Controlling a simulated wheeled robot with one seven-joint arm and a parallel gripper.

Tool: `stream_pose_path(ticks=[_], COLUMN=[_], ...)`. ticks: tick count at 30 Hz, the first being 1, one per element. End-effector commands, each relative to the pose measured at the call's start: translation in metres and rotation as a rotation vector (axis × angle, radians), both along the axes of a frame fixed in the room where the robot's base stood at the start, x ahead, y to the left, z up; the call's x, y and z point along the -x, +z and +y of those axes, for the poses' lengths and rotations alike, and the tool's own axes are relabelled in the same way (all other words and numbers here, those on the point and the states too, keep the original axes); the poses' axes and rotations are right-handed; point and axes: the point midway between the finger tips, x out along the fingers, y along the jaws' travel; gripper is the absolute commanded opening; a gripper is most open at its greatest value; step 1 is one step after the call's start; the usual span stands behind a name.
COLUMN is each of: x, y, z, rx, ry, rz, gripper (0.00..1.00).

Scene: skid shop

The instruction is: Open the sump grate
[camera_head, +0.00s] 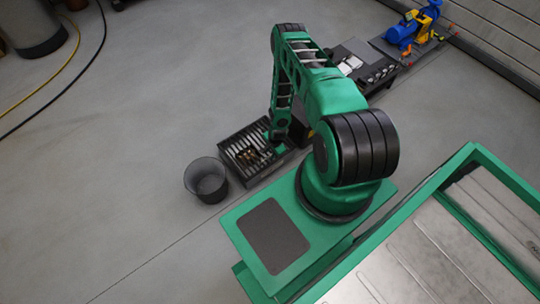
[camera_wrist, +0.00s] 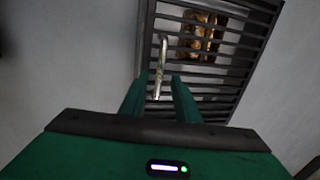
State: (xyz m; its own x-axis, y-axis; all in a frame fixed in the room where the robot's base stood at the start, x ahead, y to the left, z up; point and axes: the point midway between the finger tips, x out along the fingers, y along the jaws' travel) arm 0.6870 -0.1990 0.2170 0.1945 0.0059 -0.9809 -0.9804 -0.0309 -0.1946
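The sump grate (camera_head: 237,146) is a dark slatted panel at floor level, left of my arm's base in the head view. It lies flat and looks shut. In the wrist view the grate (camera_wrist: 232,70) fills the upper right, with brownish, brass-coloured things (camera_wrist: 200,30) showing between its slats. A thin pale upright handle (camera_wrist: 161,60) stands out from it. My gripper (camera_wrist: 157,80) is open, its two green fingers apart, with the handle's lower end between or just beyond them. Contact cannot be told. In the head view my gripper (camera_head: 275,138) is over the grate's right side, partly hidden.
A dark round bin (camera_head: 206,180) stands close beside the grate at its lower left. A dark unit (camera_head: 352,50) with pale parts and a blue and yellow pump (camera_head: 405,29) stand behind my arm. Hoses (camera_head: 67,86) lie at the far left. The left floor is mostly clear.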

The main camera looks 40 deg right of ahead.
Motion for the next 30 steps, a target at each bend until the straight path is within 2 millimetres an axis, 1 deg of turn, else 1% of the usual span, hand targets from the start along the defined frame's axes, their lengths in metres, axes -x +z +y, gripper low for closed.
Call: stream_pose_path(ticks=[1,6,11,18,20,21,22,25,26,30], x=[-0.001,-0.004,-0.005,-0.005,-0.005,-0.005,-0.005,-0.005,-0.006,-0.006], y=[-0.008,-0.023,-0.028,-0.028,-0.028,-0.028,-0.028,-0.028,-0.028,-0.026], z=[0.000,0.000,0.000,0.000,0.000,0.000,0.000,0.000,-0.004,-0.003], rx=[0.000,0.000,0.000,0.000,0.000,0.000,0.000,0.000,0.001,0.002], ry=[0.001,0.000,0.000,0.000,0.000,0.000,0.000,0.000,0.000,-0.002], rz=[0.000,0.001,0.000,0.001,0.001,0.001,0.001,0.000,0.000,0.004], gripper=[0.29,0.29,0.29,0.29,0.15,0.05,0.00,0.00,0.00,0.00])
